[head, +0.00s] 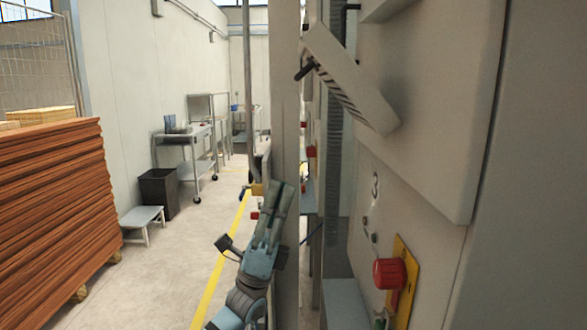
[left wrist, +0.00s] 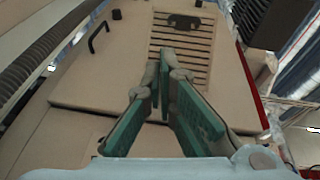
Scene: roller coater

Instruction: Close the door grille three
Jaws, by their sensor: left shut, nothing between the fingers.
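The door grille (head: 352,82) is a beige panel with dark slots and a black handle. In the head view it stands out at a slant from the machine, so it is open. It sits above a panel marked 3. In the left wrist view a slotted beige panel (left wrist: 130,63) with a black handle and a dark latch plate fills the space ahead of the fingers. My left gripper (head: 281,190) is shut and empty, pointing up, below and left of the grille in the head view. Its fingertips (left wrist: 165,58) overlap the panel in the wrist view; I cannot tell whether they touch.
A red button (head: 390,273) on a yellow plate projects from the machine's front (head: 440,120). A grey post (head: 287,90) stands directly behind my left gripper. Stacked brown boards (head: 55,200), a small stool (head: 142,217) and a dark bin (head: 159,192) stand left. The aisle floor between is clear.

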